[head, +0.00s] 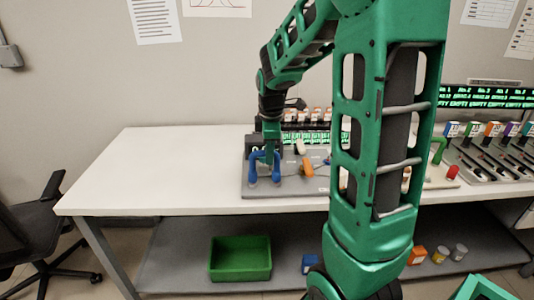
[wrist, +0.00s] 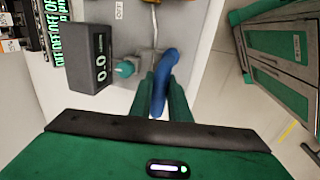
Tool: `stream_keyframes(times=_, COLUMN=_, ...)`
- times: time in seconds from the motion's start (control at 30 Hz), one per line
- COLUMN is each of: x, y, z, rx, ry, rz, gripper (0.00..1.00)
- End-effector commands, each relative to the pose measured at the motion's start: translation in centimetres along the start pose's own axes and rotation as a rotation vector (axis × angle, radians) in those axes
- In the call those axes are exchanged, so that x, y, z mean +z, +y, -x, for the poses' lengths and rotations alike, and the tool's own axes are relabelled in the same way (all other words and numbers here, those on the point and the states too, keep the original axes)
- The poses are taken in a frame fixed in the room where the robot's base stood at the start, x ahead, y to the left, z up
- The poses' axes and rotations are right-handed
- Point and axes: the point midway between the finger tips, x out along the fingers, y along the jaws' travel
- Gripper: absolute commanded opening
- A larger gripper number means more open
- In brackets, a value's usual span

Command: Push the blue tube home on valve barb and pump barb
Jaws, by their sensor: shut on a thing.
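The blue tube (head: 253,168) stands as an arch on the left part of the grey board (head: 285,187), with both ends pointing down. My gripper (head: 270,154) is above it, pointing down. In the wrist view my gripper (wrist: 164,100) has its two green fingers on either side of the blue tube (wrist: 166,62) and is shut on it. The valve barb and the pump barb cannot be made out; the tube's ends and my fingers cover that area. I cannot tell how far the tube sits on either barb.
A dark box reading 0.0 (wrist: 88,58) and a teal knob (wrist: 125,69) are close left of my fingers in the wrist view. An orange part (head: 307,167) is right of the tube. The white table (head: 150,170) is clear at left.

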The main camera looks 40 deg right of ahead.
Motion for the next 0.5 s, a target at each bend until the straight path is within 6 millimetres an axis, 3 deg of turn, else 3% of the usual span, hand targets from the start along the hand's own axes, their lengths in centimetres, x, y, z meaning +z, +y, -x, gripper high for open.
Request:
stream_keyframes(times=0.33, x=0.05, y=-0.34, z=-0.87, rx=-0.005, ry=-0.001, rz=0.0, gripper=0.0)
stream_keyframes(times=0.37, x=0.05, y=-0.34, z=-0.89, rx=-0.005, ry=-0.001, rz=0.0, gripper=0.19)
stream_keyframes(times=0.4, x=0.04, y=-0.31, z=-0.85, rx=-0.004, ry=-0.001, rz=0.0, gripper=0.28)
stream_keyframes(times=0.43, x=0.04, y=-0.3, z=-0.84, rx=-0.004, ry=-0.001, rz=0.0, gripper=0.35)
stream_keyframes(times=0.5, x=0.04, y=-0.29, z=-0.82, rx=-0.003, ry=-0.001, rz=0.0, gripper=0.38)
